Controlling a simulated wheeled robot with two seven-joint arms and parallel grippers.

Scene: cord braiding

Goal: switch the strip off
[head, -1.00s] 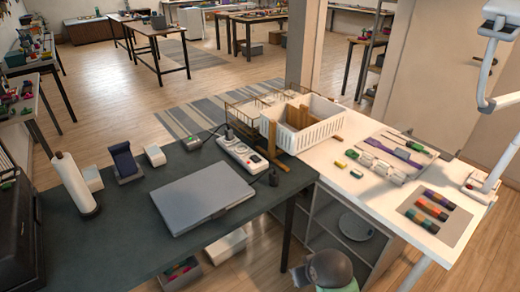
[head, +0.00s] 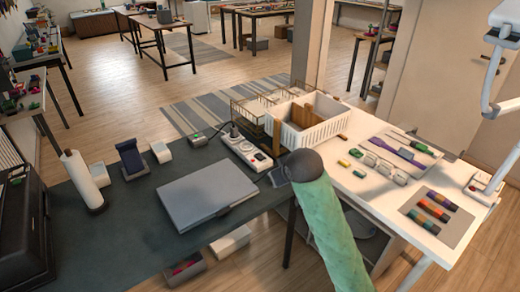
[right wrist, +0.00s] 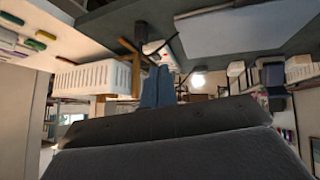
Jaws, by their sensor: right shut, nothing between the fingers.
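The white power strip (head: 240,148) lies on the dark table beside its right edge, near the white basket. A dark plug or cord sits at its far end, and a small dark and reddish detail shows at its near end. I cannot tell the switch's state. My right gripper (head: 279,178) is shut and empty, just in front of the strip's near end and apart from it as far as I can see. In the right wrist view its blue-grey fingers (right wrist: 158,88) are together, with part of the strip (right wrist: 158,52) behind them. My left gripper is not in view.
A closed grey laptop (head: 207,194) lies left of my right gripper. A white basket (head: 327,124) with wooden boards stands behind it on the white table (head: 365,190). A small grey box with a green light (head: 197,140) sits left of the strip. A paper roll (head: 82,178) stands farther left.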

